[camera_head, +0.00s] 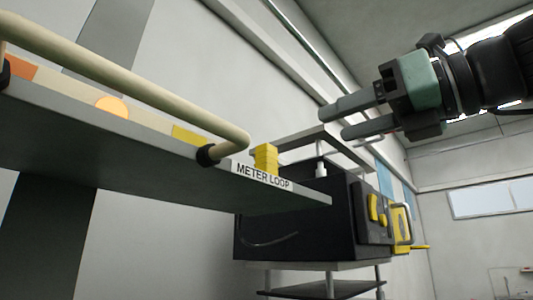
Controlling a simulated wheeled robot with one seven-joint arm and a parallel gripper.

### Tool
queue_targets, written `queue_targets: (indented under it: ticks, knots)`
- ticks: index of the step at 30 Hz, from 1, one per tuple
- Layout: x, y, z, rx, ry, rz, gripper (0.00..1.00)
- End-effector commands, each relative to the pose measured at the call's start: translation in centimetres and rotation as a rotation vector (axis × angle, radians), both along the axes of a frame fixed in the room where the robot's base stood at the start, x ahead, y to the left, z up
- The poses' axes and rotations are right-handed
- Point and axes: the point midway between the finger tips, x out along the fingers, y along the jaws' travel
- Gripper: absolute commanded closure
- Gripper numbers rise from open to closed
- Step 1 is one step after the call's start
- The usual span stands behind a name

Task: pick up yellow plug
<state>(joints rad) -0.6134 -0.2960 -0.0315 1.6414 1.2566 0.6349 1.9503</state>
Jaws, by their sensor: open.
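The yellow plug (265,158) is a small yellow block standing at the right end of a grey shelf (150,165), above a label reading "METER LOOP". The shelf is seen from below, so the plug's base is partly hidden. My gripper (332,122) is at the upper right of the plug, apart from it. Its two grey fingers point left and are spread, with nothing between them.
A cream rail (130,85) runs along the shelf's front and ends just left of the plug. A black box (310,220) with yellow parts stands behind and below the shelf's right end. A wall rises behind the shelf. The space between gripper and plug looks free.

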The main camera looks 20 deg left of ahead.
Motion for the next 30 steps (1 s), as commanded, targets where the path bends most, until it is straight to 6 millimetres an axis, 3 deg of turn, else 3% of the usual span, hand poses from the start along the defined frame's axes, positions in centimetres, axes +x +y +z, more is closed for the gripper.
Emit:
queue_targets:
  ticks: [4,15,25,30]
  knots:
    - [0.3,0.9,0.5,-0.006,0.005,-0.002,0.47]
    - [3.2,7.9,-0.1,-0.009,0.003,-0.003,0.47]
    - [4.2,10.5,-0.2,-0.007,0.001,-0.003,0.47]
    - [4.9,13.0,-0.4,-0.009,0.004,-0.001,0.47]
